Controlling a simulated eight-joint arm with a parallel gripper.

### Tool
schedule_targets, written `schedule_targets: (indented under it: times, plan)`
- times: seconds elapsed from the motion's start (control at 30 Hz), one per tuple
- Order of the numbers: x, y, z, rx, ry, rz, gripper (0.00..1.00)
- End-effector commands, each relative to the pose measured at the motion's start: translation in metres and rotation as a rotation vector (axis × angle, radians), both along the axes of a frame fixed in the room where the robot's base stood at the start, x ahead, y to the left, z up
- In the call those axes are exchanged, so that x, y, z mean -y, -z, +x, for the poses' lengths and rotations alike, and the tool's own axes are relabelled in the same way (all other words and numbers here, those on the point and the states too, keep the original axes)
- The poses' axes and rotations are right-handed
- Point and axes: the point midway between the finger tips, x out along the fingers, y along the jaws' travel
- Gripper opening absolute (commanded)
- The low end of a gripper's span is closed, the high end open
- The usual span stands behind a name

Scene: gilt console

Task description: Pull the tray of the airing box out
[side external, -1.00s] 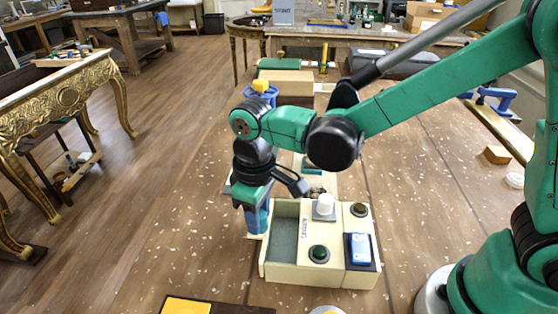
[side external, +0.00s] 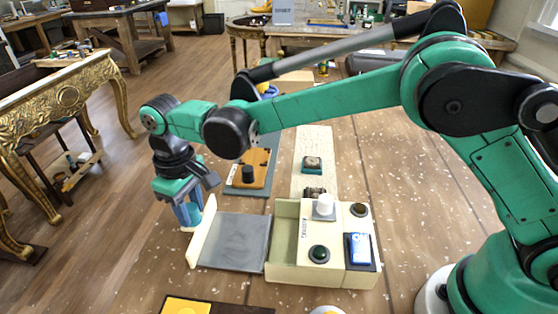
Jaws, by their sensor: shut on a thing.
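The cream airing box (side external: 292,272) stands on the table, with buttons and a blue switch on its top. Its tray (side external: 235,240), a grey flat floor with a cream front panel (side external: 203,232), extends far out of the box's left side. The tray looks empty. My gripper (side external: 188,220) is at the tray's left end, shut on the upright front panel. The exact contact of the fingertips is partly hidden behind the fingers.
A tan board with a black knob (side external: 249,174) lies behind the tray. A pale strip with a teal-framed block (side external: 312,164) lies behind the box. A yellow-topped dark board (side external: 188,305) is at the front edge of view. The table right of the box is mostly clear.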

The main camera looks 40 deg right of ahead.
Motion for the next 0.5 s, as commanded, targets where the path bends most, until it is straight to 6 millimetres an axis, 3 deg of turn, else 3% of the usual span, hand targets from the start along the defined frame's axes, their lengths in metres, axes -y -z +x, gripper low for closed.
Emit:
schedule_targets:
  times: [0.03,0.07,0.1,0.37,0.5]
  plan:
    - [0.000,0.000,0.000,0.002,0.001,0.000,0.36]
    - [0.000,0.000,0.000,0.002,0.001,0.000,0.44]
    - [0.000,0.000,0.000,0.002,0.001,0.000,0.46]
    - [0.000,-0.001,0.000,0.001,0.000,0.000,0.46]
    - [0.000,-0.013,0.000,0.001,0.000,0.000,0.46]
